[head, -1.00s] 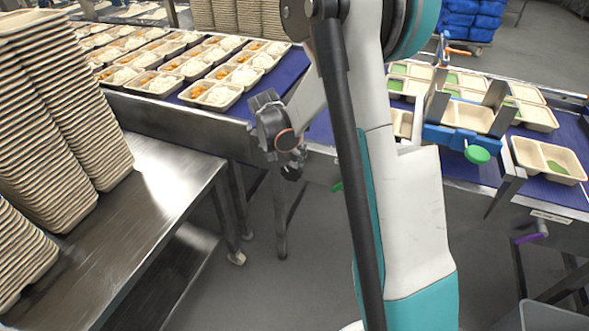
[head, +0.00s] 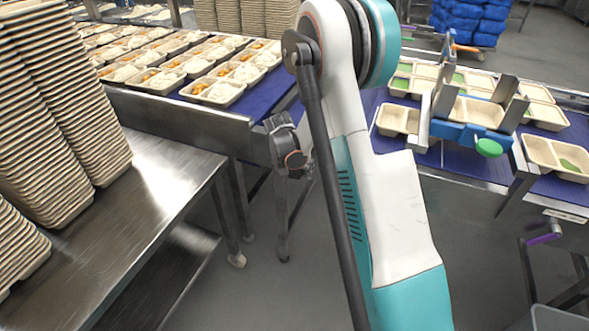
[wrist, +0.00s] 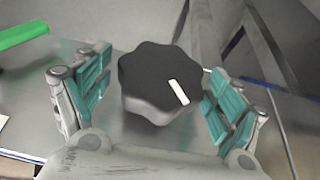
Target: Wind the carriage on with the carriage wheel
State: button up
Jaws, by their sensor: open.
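A black lobed hand wheel (wrist: 160,82) with a white mark is in the middle of the wrist view, on a grey metal panel; I take it to be the carriage wheel. My gripper (wrist: 158,98) is open, with one teal-padded finger on each side of the wheel. Gaps show between pads and wheel; I cannot tell whether they touch. In the head view my gripper (head: 300,166) is by the conveyor's front side, and the wheel is not visible there. The blue carriage (head: 455,132) with upright metal plates and a green knob (head: 488,147) spans the right belt.
A green handle (wrist: 22,35) lies left of the wheel. A purple handle (head: 543,239) is on the right conveyor's front. Filled trays (head: 215,92) cover the left belt. Tall tray stacks (head: 60,100) stand on the steel table (head: 165,190) at left. Floor between is clear.

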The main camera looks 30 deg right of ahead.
jog(key=c, duration=1.1)
jog(key=shift+g, duration=0.3)
jog(key=n+g+h, duration=0.1)
jog(key=g+h, duration=0.2)
jog(key=shift+w+a+f+b, duration=0.1)
jog(key=shift+w+b, duration=0.05)
jog(key=shift+b, duration=0.25)
jog(key=n+g+h, duration=0.1)
jog(key=g+h, duration=0.2)
jog(key=g, duration=0.1)
jog(key=shift+h, duration=0.4)
jog(key=o, duration=1.1)
